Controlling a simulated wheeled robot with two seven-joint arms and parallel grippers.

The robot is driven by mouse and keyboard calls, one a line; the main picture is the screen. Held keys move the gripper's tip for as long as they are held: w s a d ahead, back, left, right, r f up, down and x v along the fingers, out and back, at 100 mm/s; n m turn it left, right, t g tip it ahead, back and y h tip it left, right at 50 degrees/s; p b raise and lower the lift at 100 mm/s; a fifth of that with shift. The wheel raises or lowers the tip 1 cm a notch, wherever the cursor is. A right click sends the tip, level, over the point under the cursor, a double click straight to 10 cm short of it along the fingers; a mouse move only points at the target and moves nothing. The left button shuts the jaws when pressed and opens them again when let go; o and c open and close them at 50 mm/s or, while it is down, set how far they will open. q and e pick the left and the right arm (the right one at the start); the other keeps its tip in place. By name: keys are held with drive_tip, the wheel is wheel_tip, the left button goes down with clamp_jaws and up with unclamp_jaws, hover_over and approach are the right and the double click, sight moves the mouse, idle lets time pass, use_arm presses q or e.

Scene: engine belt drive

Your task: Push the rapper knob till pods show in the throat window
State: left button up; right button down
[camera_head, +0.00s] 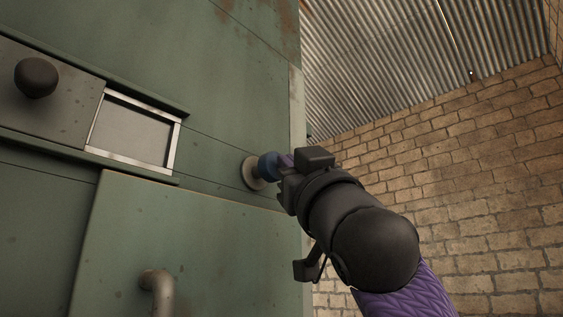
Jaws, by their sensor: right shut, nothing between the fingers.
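The blue rapper knob (267,167) stands out from a pale round collar (251,173) on the green metal panel, right of the window. My right gripper (283,164) is shut and empty, its fingertips at the knob's outer end. They look to be touching it, but the gripper body hides part of the contact. The throat window (133,132) has a bright metal frame and shows a plain grey pane, with no pods visible in it. My left gripper is out of view.
A dark round knob (36,77) sits on a grey sliding plate (62,112) left of the window, between green rails. A grey handle (159,290) sticks out from the lower green door (190,240). A brick wall (480,180) stands at right, with free room before it.

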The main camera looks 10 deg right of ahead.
drive_tip(key=shift+w+a, duration=0.45)
drive_tip(key=shift+w, duration=0.15)
idle(1.0)
drive_tip(key=shift+s+d+b, duration=0.85)
drive_tip(key=shift+s+d, duration=0.1)
drive_tip(key=shift+s, duration=0.25)
drive_tip(key=shift+f, duration=0.1)
drive_tip(key=shift+s+d+b, duration=0.5)
drive_tip(key=shift+s+d, duration=0.3)
drive_tip(key=shift+s, duration=0.2)
drive_tip(key=shift+s+d+b, duration=0.45)
drive_tip(key=shift+s+d, duration=0.3)
drive_tip(key=shift+s, duration=0.25)
